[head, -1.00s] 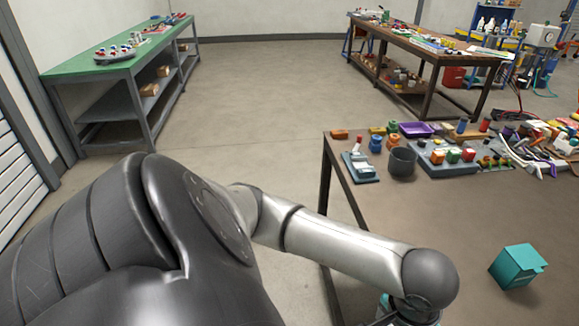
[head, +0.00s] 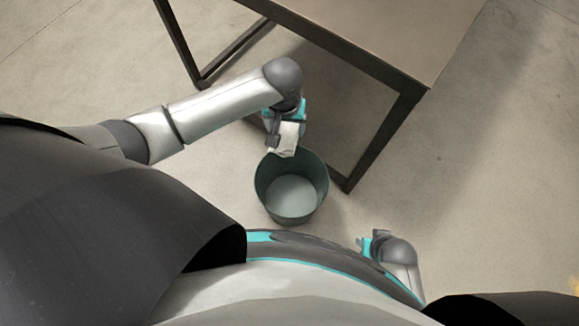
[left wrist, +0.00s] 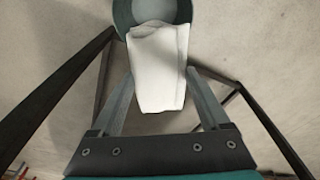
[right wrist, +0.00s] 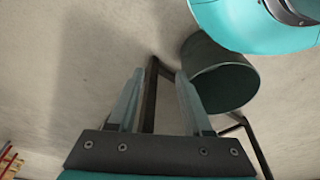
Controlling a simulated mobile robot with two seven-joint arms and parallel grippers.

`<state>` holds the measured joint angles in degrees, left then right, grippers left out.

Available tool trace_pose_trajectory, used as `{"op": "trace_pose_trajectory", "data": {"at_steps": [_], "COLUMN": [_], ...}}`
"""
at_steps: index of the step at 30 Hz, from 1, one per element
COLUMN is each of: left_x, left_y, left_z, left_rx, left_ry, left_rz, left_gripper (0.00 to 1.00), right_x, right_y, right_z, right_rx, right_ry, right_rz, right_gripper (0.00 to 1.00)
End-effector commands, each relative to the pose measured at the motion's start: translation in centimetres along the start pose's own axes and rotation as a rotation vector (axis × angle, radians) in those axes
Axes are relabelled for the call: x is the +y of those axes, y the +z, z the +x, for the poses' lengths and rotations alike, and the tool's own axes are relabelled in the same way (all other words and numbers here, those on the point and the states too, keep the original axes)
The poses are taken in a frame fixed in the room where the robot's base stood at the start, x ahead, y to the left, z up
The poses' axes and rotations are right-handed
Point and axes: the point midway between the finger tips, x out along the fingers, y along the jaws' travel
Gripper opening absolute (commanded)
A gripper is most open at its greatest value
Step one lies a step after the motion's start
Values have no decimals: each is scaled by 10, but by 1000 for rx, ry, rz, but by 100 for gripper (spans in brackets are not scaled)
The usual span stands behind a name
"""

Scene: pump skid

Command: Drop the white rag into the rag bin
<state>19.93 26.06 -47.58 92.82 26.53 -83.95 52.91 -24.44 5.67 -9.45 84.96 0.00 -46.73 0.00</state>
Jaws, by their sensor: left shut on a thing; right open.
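The white rag (head: 287,137) is held in my left gripper (head: 284,136), at the back rim of the rag bin in the head view. In the left wrist view the rag (left wrist: 158,65) hangs between the two fingers and covers part of the bin (left wrist: 124,14). The rag bin (head: 262,192) is a dark green-grey round bucket on the floor, and its inside looks empty. It also shows in the right wrist view (right wrist: 222,85). My right gripper (right wrist: 155,95) is open and empty, its fingers apart; in the head view it is at the lower right.
A brown table (head: 390,30) with dark metal legs stands just behind and right of the bin. One leg (head: 380,145) comes down close to the bin's right side. The concrete floor (head: 490,150) to the right is clear.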

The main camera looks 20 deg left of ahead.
Motion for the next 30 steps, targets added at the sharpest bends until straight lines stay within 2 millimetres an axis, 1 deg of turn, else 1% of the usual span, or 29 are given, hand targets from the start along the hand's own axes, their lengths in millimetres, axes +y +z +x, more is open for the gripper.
{"op": "trace_pose_trajectory", "data": {"at_steps": [1,2,3,5,6,9,12,15,18,26,30], "left_x": [3,4,6,8,9,13,16,18,19,19,19], "left_y": [6,7,10,16,20,31,42,51,57,59,60], "left_z": [32,45,62,87,104,141,171,191,202,213,223], "left_rx": [-7,-6,-6,-8,-7,-7,-4,-3,-2,1,1], "left_ry": [0,0,-1,-2,-2,-2,-2,-2,0,-1,-1], "left_rz": [-10,-13,-16,-22,-23,-25,-22,-18,-15,-12,-12], "left_gripper": [27,27,27,27,27,27,27,27,27,27,27], "right_x": [0,0,1,1,1,2,3,4,4,3,0], "right_y": [-8,-14,-20,-28,-34,-44,-51,-55,-57,-64,-72], "right_z": [7,5,3,-2,-5,-15,-25,-34,-40,-53,-66], "right_rx": [17,24,32,45,55,74,89,100,107,143,194], "right_ry": [1,1,2,3,4,6,7,9,10,8,3], "right_rz": [2,2,4,5,6,8,10,11,12,10,7], "right_gripper": [50,50,50,50,50,50,50,50,50,50,50]}}
